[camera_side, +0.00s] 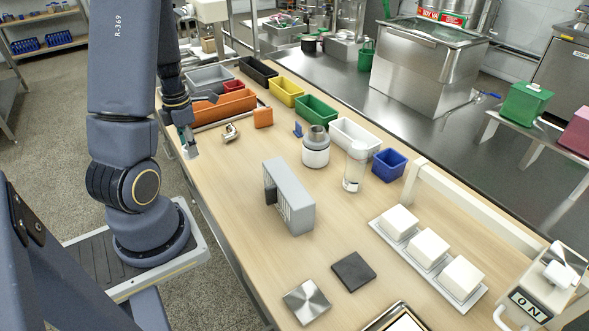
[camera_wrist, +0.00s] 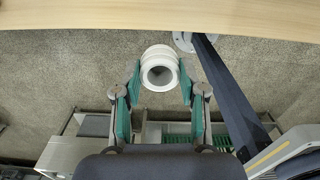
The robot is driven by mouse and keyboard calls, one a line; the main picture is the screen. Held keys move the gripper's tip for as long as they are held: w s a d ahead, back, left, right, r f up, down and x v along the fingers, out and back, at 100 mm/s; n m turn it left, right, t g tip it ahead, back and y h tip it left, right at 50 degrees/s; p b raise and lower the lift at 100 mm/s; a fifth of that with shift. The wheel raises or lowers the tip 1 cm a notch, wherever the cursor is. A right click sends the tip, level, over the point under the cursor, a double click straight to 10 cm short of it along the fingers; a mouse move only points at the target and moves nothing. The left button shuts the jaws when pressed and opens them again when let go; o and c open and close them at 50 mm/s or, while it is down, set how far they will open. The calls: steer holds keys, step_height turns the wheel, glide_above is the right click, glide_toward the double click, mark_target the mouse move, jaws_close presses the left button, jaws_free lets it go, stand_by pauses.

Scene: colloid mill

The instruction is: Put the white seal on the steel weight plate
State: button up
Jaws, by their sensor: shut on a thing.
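The white seal (camera_wrist: 160,53) is a thick ring with a round opening. In the wrist view it sits between the green-padded fingertips of my gripper (camera_wrist: 160,80), which is shut on it. In the side view my gripper (camera_side: 189,148) is raised near the table's left edge, and the seal is too small there to make out clearly. The steel weight plate (camera_side: 306,301) is a shiny, brushed square lying flat at the front of the table. Its top is bare. My gripper is far behind and to the left of it.
A dark square plate (camera_side: 353,271) lies beside the steel one. A grey upright box (camera_side: 289,196), a white-and-steel jar (camera_side: 316,150) and a glass cylinder (camera_side: 354,168) stand mid-table. A tray of white blocks (camera_side: 466,304) is at right. Coloured bins line the back.

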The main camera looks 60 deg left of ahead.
steer(key=shift+s+d+r, duration=0.3)
steer(key=shift+d, duration=0.05)
steer(key=shift+s+d+r, duration=0.1)
steer(key=shift+d+r, duration=0.05)
steer(key=shift+r, duration=0.2)
steer(key=shift+m, duration=0.3)
steer(key=r, duration=0.4)
steer(key=shift+w+d+r, duration=0.25)
steer(key=shift+w+d, duration=0.1)
steer(key=shift+d, duration=0.05)
steer(key=w+d+m, duration=0.5)
steer(key=w+d, duration=0.3)
steer(key=w, duration=0.1)
steer(key=m, duration=1.6)
glide_above(307, 301)
step_height(307, 301, down, 17)
steer(key=shift+r, duration=0.2)
steer(key=shift+f, duration=0.1)
